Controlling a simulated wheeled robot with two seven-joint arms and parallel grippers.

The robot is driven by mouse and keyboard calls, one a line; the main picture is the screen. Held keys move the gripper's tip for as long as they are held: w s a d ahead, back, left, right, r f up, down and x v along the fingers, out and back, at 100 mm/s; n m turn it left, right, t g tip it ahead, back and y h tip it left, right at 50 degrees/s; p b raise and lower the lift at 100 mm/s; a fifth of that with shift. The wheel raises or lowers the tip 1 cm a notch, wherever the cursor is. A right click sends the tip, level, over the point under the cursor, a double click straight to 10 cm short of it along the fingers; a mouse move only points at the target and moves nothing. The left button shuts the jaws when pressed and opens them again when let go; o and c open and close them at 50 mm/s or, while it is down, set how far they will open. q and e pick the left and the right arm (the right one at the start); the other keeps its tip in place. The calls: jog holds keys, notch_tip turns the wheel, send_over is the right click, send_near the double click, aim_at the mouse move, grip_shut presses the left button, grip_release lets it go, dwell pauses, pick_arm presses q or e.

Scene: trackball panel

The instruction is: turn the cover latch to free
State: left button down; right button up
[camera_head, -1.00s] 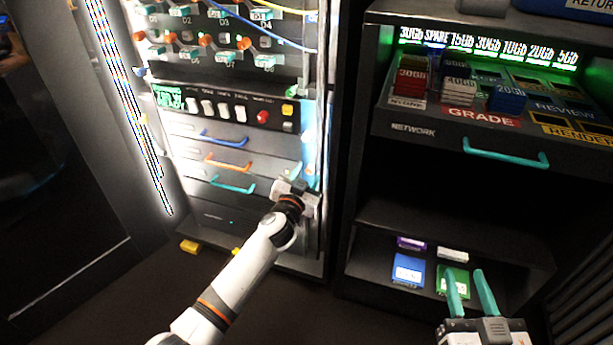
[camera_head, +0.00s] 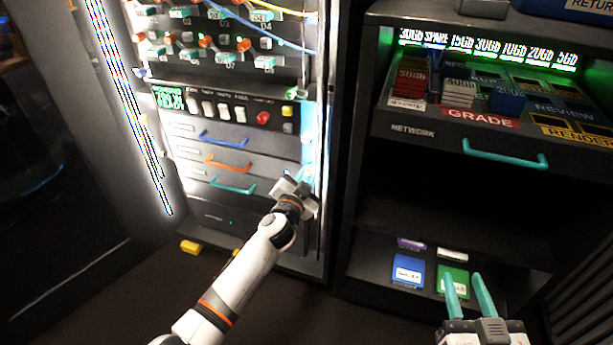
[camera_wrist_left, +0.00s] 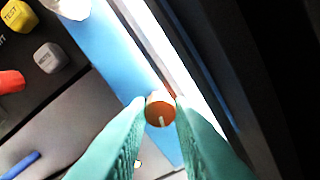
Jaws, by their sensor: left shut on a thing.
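The cover latch (camera_wrist_left: 160,110) is a round orange knob with a white mark on its face, seen in the left wrist view against a blue strip at the panel's right edge. My left gripper (camera_wrist_left: 158,118) is shut on it, one teal finger on each side. In the head view my left gripper (camera_head: 304,180) is at the right edge of the lit cabinet, and its wrist hides the latch. My right gripper (camera_head: 468,298) is open and empty at the lower right, in front of the shelf unit.
The lit cabinet has a switch row with a red button (camera_head: 263,118) and drawers with blue (camera_head: 224,140), orange and teal handles. A dark shelf unit (camera_head: 440,130) with a teal handle stands to the right. Yellow blocks (camera_head: 191,247) lie near the cabinet's foot.

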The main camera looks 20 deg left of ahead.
pick_arm(q)
jog(key=m, duration=0.4)
jog(key=shift+m, duration=0.3)
jog(key=m, duration=0.3)
jog(key=shift+m+p, duration=0.3)
jog(key=shift+m, duration=0.1)
jog(key=m, duration=0.3)
jog(key=shift+m, duration=0.4)
jog(key=shift+m+p, duration=0.3)
jog(key=shift+m, duration=0.6)
pick_arm(e)
jog(key=shift+s+d+f+g+h, duration=0.2)
jog(key=shift+f+g, duration=0.35)
jog(key=shift+f, duration=0.2)
jog(key=shift+s+d+f+g+h, duration=0.15)
jog(key=shift+s+f+g, duration=0.1)
jog(key=shift+f+g, duration=0.4)
jog(key=shift+s+d+f+g+h, duration=0.2)
jog(key=shift+f+g, duration=0.3)
jog(key=shift+f, duration=0.4)
pick_arm(q)
jog(key=c, duration=1.3)
grip_release()
jog(key=shift+s, duration=0.15)
pick_arm(e)
jog(key=shift+s, duration=0.1)
